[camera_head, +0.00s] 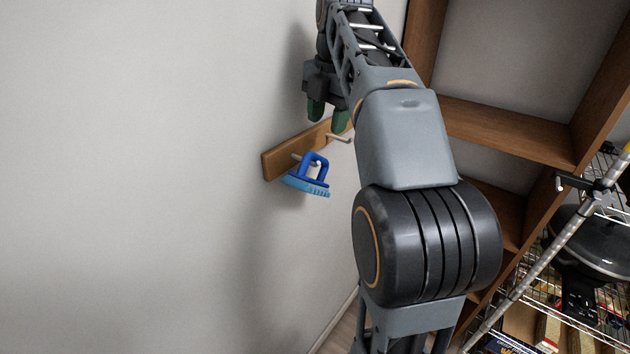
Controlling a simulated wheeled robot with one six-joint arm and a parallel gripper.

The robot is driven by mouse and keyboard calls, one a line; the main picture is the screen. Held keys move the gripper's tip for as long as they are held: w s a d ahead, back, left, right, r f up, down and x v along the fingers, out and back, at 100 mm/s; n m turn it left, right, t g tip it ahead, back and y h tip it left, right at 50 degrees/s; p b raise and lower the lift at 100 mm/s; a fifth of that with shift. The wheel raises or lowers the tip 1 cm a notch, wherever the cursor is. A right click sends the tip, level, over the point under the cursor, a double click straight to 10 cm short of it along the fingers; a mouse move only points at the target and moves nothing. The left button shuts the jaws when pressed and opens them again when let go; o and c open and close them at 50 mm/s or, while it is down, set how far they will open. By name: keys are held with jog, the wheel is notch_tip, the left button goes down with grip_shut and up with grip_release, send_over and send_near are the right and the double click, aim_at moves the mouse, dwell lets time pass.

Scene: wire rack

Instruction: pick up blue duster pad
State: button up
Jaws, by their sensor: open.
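The blue duster pad (308,182) hangs by its darker blue handle from a peg on a wooden wall rail (283,161). Its lighter blue bristle side faces down and to the right. My gripper (328,117) is above the pad in the picture, at the upper middle, with two green fingertips apart and pointing down. My arm hides the right end of the rail.
A second peg (338,138) sticks out of the rail just below my fingertips. A brown wooden shelf unit (510,130) stands to the right. A wire rack (545,235) with a black pan (590,245) is at the lower right. The wall on the left is bare.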

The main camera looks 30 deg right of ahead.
jog(key=f, duration=0.4)
jog(key=shift+w+a+f, duration=0.15)
jog(key=shift+w+a, duration=0.1)
jog(key=shift+w, duration=0.1)
jog(key=shift+w+a+f, duration=0.1)
jog(key=shift+w+f, duration=0.05)
jog(key=shift+f, duration=1.1)
jog(key=shift+w+f, duration=0.15)
jog(key=shift+f, duration=1.1)
grip_shut()
